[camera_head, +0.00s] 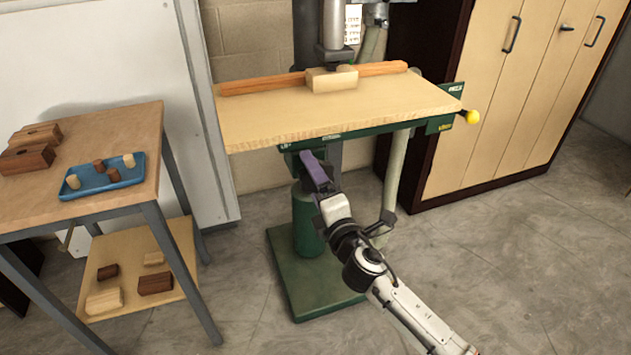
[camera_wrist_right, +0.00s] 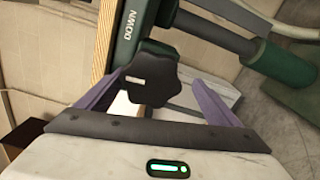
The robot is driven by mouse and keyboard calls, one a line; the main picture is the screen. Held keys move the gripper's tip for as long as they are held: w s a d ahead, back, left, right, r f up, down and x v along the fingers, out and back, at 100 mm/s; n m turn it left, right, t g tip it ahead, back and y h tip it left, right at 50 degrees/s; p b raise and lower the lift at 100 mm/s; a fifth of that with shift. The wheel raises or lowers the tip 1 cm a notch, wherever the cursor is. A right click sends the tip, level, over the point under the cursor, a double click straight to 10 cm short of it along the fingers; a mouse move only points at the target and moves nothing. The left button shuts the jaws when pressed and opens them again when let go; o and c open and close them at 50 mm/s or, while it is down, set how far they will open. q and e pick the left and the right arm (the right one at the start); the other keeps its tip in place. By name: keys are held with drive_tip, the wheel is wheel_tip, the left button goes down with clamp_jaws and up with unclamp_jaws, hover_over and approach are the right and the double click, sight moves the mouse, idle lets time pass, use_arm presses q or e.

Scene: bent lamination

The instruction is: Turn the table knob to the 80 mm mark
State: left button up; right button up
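The black lobed table knob (camera_wrist_right: 150,85) sits on the green bracket marked "DOWN" in the right wrist view, under the wooden table (camera_head: 330,108). A short white line shows on the knob's face. My right gripper (camera_wrist_right: 157,80) is open, with one purple finger on each side of the knob; I cannot tell whether they touch it. In the head view my right gripper (camera_head: 316,170) reaches under the table's front edge, and the knob is hidden behind it. No millimetre scale is readable. My left gripper is not in view.
A wooden block (camera_head: 330,80) and a long wooden fence (camera_head: 262,85) lie on the table. A yellow ball handle (camera_head: 472,117) sticks out at its right. A side bench at left holds a blue tray (camera_head: 100,180). The floor at right is clear.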

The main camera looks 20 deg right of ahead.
drive_tip(key=s, duration=1)
drive_tip(key=shift+s+d, duration=0.15)
drive_tip(key=shift+d, duration=0.05)
drive_tip(key=s+a+f+m+g+y, duration=0.2)
drive_tip(key=s+f+m+g, duration=0.7)
drive_tip(key=s+f+m, duration=0.9)
drive_tip(key=s+f, duration=0.6)
drive_tip(key=f, duration=0.1)
drive_tip(key=shift+a+f+m, duration=0.2)
drive_tip(key=shift+a+m, duration=0.1)
drive_tip(key=shift+a, duration=0.05)
